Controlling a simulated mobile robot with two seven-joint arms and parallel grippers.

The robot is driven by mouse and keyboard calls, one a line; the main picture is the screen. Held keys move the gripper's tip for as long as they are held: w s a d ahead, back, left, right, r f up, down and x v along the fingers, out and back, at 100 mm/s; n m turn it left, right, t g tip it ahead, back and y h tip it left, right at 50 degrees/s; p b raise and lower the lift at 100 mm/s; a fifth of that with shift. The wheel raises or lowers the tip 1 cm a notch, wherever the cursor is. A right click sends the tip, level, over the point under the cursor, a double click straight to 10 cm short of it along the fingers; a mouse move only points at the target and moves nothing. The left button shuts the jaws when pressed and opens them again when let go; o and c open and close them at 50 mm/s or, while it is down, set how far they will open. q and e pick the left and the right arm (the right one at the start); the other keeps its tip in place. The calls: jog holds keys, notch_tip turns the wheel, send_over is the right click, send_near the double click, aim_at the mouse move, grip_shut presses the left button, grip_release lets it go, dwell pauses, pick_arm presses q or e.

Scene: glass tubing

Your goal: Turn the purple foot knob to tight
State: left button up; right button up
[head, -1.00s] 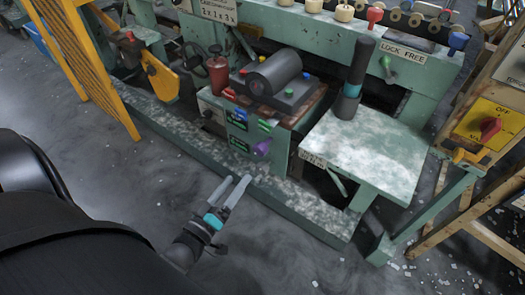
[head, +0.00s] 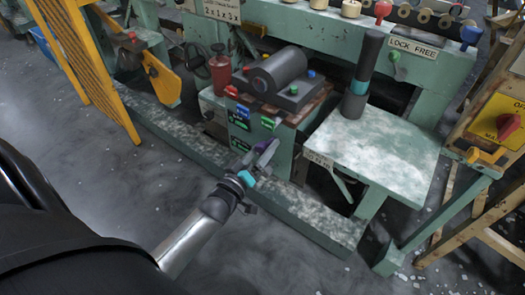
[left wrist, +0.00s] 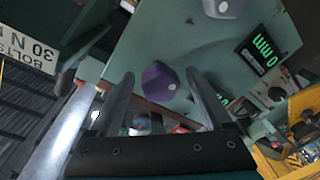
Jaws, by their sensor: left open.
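The purple foot knob (left wrist: 160,82) is a faceted dark purple knob with a white dot, on the green machine front. In the left wrist view it shows between the fingers of my left gripper (left wrist: 159,74), which is open and empty. In the head view my left gripper (head: 264,151) is at the machine's lower front, its fingers pointing up and right. There its fingers largely cover the knob. I cannot tell whether a finger touches it. My right gripper is not in view.
A paler knob (left wrist: 222,7) and a green-lit display (left wrist: 262,48) lie near the purple knob. A speckled green table (head: 372,150) with a dark upright cylinder (head: 361,75) stands to the right. A low green rail (head: 300,212) runs along the floor. The grey floor in front is open.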

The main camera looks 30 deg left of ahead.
pick_arm(q)
jog(key=shift+w, duration=0.1)
jog(key=shift+c, duration=0.3)
grip_shut()
dwell(0.4)
